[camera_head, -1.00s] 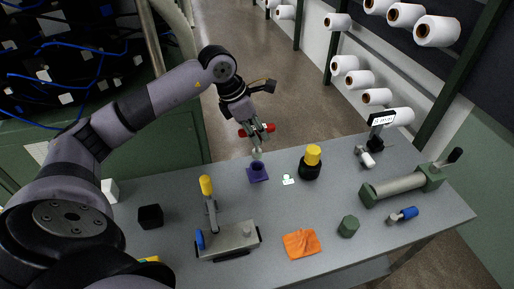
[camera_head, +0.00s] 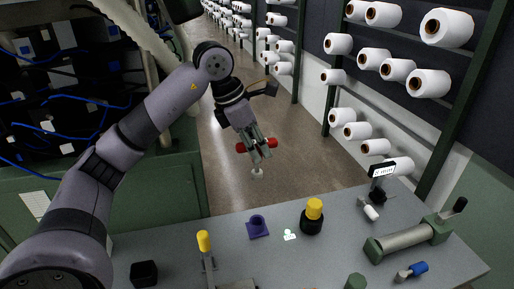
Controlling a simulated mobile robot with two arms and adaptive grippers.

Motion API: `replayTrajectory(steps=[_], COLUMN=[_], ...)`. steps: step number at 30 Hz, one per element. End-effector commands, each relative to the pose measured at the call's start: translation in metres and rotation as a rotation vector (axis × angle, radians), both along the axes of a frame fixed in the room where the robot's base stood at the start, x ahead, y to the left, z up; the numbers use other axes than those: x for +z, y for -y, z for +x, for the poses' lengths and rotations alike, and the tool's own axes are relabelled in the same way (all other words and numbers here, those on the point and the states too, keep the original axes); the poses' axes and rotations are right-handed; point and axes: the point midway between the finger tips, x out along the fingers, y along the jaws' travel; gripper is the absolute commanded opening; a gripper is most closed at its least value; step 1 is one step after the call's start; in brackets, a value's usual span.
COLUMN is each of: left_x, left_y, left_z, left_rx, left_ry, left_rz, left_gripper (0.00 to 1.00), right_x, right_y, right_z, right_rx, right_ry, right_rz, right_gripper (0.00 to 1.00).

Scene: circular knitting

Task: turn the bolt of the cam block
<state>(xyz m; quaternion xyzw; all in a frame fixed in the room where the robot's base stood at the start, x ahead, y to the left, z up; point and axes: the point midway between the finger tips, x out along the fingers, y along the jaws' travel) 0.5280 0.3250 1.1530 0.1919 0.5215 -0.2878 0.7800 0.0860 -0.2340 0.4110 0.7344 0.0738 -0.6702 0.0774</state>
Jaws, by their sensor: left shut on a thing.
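My left gripper (camera_head: 259,150) is shut on a T-shaped tool with a red crossbar (camera_head: 240,148). The tool's pale tip (camera_head: 257,173) points down. Gripper and tool hang in the air beyond the table's far edge, above a purple holder (camera_head: 257,229) as seen in the picture. A grey metal block (camera_head: 236,284), which may be the cam block, is cut off by the bottom edge. A lever with a yellow grip (camera_head: 204,242) stands up at it. I cannot make out a bolt on it. My right gripper is not in view.
On the table (camera_head: 180,238) stand a black pot with a yellow top (camera_head: 312,216), a black cube (camera_head: 144,273), a green-ended roller (camera_head: 404,239) and a blue-handled tool (camera_head: 412,271). A small display (camera_head: 382,171) stands at the back right. Yarn cones (camera_head: 447,27) fill the rack behind.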

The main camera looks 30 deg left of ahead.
Motion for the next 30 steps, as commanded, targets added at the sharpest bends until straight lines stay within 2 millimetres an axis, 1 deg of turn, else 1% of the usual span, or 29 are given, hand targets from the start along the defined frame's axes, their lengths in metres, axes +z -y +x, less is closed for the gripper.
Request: replayTrajectory(steps=[1,7,14,17,20,23,29,30], left_x=[0.0,0.0,-0.001,-0.005,-0.014,-0.026,-0.052,-0.057], left_y=[0.0,0.0,0.001,0.005,0.015,0.029,0.058,0.063], left_z=[0.0,0.0,0.0,-0.005,-0.014,-0.03,-0.069,-0.078], left_rx=[0.0,0.0,-0.009,-0.066,-0.201,-0.406,-0.901,-1.005], left_ry=[0.001,0.001,0.001,-0.001,-0.004,-0.004,-0.007,-0.008], left_rz=[-0.001,0.0,0.0,0.0,0.0,-0.002,-0.005,-0.004], left_gripper=[0.14,0.01,0.0,0.0,0.0,0.0,0.0,0.0], right_x=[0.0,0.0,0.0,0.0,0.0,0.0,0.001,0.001], right_y=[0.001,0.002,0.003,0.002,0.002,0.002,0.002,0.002], right_z=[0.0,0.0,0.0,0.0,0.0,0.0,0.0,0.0], right_rx=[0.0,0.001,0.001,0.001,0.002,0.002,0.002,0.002], right_ry=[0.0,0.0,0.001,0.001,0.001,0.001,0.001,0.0], right_rz=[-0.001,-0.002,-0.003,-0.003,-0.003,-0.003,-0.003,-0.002], right_gripper=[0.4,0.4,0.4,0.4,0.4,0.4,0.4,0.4])
